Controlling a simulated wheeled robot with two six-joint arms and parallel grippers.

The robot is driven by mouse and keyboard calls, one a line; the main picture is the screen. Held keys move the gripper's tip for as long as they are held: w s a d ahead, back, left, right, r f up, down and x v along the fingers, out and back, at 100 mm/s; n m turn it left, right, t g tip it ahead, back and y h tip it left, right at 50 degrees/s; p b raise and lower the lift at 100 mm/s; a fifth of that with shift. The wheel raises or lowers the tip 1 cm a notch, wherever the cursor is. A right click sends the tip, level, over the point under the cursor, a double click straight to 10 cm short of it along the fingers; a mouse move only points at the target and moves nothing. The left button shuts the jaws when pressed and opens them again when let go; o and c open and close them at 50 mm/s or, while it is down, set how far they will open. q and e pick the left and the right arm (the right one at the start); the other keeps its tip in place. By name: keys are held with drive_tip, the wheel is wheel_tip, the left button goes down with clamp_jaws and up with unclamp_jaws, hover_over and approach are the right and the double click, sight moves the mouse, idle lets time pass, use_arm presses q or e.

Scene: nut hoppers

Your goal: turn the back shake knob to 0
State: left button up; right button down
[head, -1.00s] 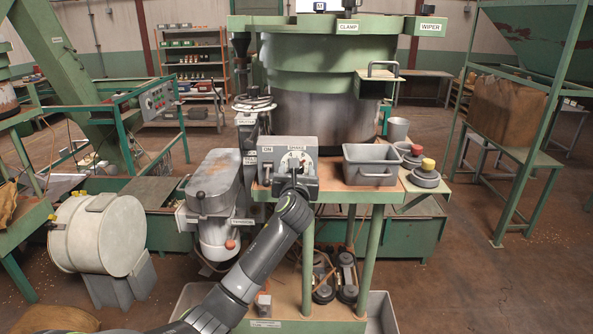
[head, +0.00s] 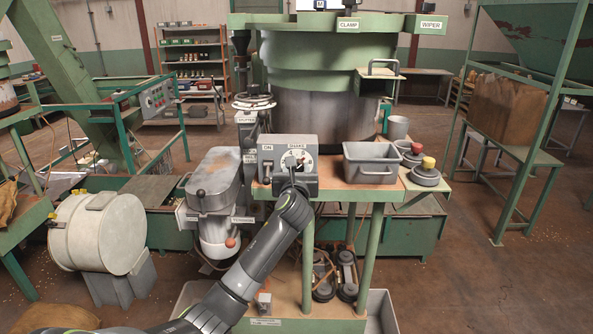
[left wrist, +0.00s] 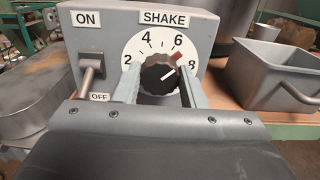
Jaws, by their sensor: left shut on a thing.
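The black shake knob (left wrist: 160,77) sits at the centre of a white dial (left wrist: 146,45) on a grey box labelled SHAKE (left wrist: 204,17). In the left wrist view, its white line points up and right, between 6 and 8. A red mark (left wrist: 177,57) shows on the dial near there. My left gripper (left wrist: 159,82) is shut on the knob, one finger on each side. The 0 mark is hidden behind the gripper. In the head view, the left gripper (head: 292,168) is at the dial on the front of the box (head: 308,143). My right gripper is not in view.
A metal ON/OFF toggle (left wrist: 91,72) stands left of the dial, close to the left finger. A grey metal bin (head: 372,153) stands right of the box. A grey motor-like housing (head: 215,185) is at left.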

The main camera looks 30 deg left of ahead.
use_arm(q)
drive_tip(key=n, duration=0.8)
drive_tip(key=shift+f+n, duration=0.1)
drive_tip(key=shift+n, duration=0.2)
drive_tip(key=n+b, duration=0.1)
drive_tip(key=n, duration=0.3)
drive_tip(key=shift+a+f+n+b, duration=0.1)
drive_tip(key=shift+n+b, duration=0.2)
drive_tip(key=shift+b, duration=0.1)
drive_tip(key=n+b, duration=0.2)
drive_tip(key=n, duration=0.2)
drive_tip(key=shift+f, duration=0.1)
drive_tip(key=n+b, duration=0.2)
drive_tip(key=n, duration=0.3)
drive_tip(key=shift+f+n+b, duration=0.15)
drive_tip(key=shift+n+b, duration=3.95)
drive_tip(key=shift+n, duration=2.7)
